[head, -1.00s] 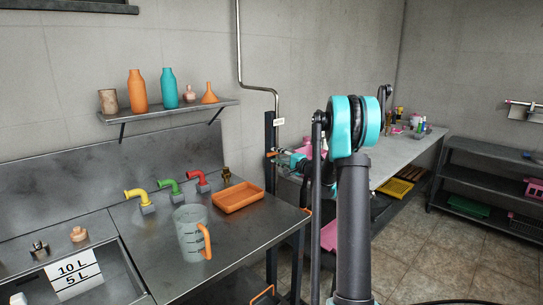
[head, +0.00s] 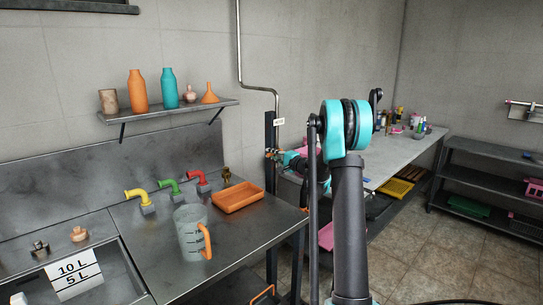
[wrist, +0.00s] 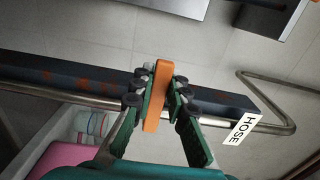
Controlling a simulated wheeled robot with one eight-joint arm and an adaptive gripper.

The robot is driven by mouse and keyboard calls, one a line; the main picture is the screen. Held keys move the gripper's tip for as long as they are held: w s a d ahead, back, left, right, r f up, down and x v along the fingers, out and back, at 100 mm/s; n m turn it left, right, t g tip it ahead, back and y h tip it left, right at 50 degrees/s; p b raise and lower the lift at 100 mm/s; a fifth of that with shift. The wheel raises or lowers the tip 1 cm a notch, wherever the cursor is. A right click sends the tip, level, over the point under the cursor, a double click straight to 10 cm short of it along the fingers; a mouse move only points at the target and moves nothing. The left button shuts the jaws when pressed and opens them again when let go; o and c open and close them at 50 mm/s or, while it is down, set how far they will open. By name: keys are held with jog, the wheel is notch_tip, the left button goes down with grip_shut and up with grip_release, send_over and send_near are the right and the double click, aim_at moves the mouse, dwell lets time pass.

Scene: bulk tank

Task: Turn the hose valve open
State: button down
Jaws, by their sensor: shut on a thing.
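The hose valve's orange lever (wrist: 157,98) is between my two green gripper fingers (wrist: 157,84) in the wrist view, with a finger against each side. My gripper is shut on it. The lever stretches lengthwise toward the camera, in front of the dark post and the steel pipe. A white HOSE label (wrist: 242,129) is on the right in the wrist view, and a small white tag (head: 279,121) marks the same pipe in the head view. In the head view my gripper (head: 281,155) is at the post, partly hidden by my arm, and the lever is hard to make out.
A dark post (head: 270,132) stands at the counter's right end. The counter holds a jug (head: 190,232), an orange tray (head: 237,196) and yellow, green and red taps. A long table (head: 408,150) with bottles stands behind my arm. Open floor lies to the right.

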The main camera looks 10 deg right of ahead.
aim_at(276, 138)
dwell(0.5)
jog(key=r+m, duration=0.1)
jog(key=m, duration=0.2)
jog(key=r+m, duration=0.1)
jog(key=m, duration=0.1)
jog(key=shift+w+d+r, duration=0.15)
jog(key=shift+d+r, duration=0.1)
jog(key=shift+r, duration=0.05)
jog(key=m, duration=0.1)
jog(key=r+m, duration=0.1)
jog(key=m, duration=0.1)
jog(key=d+m, duration=0.1)
jog(key=shift+w+d+r+m, duration=0.1)
jog(key=shift+w+r+m, duration=0.3)
jog(key=m, duration=0.1)
jog(key=d+m, duration=0.1)
jog(key=m, duration=0.1)
jog(key=w+r+m, duration=0.1)
jog(key=shift+w+d, duration=0.1)
jog(key=shift+d, duration=0.2)
jog(key=shift+w+d+r+m, duration=0.15)
jog(key=shift+d+m, duration=0.1)
jog(key=shift+m, duration=0.45)
jog(key=shift+w+d+f+m, duration=0.1)
jog(key=shift+w+d+m, duration=0.15)
jog(key=shift+m, duration=0.45)
jog(key=shift+w+d+r+m, duration=0.1)
jog(key=shift+d+m, duration=0.15)
jog(key=shift+m, duration=0.45)
